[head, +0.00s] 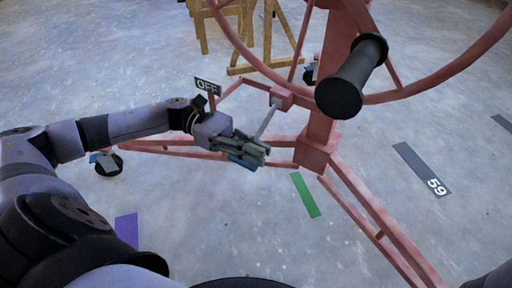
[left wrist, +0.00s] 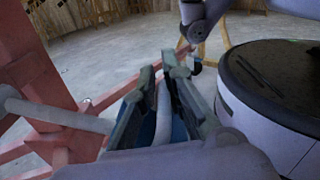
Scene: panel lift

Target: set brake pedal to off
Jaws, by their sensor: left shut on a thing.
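The brake pedal is a thin pale rod (head: 267,121) in the head view. It slants down from a small red block on the lift's frame to my left gripper. My left gripper (head: 262,152) is shut around its lower end, low beside the red post. In the left wrist view a pale rod (left wrist: 163,115) lies between the two fingers of the gripper (left wrist: 158,88). An "OFF" sign (head: 207,87) stands on a short red stalk behind my left wrist. My right gripper is not in view.
The red panel lift has a post (head: 318,115), spread legs (head: 375,225) and a large wheel with a black handle (head: 350,80). A caster (head: 107,165) stands at the left. A wooden stand (head: 268,45) is behind. Open floor lies right and in front.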

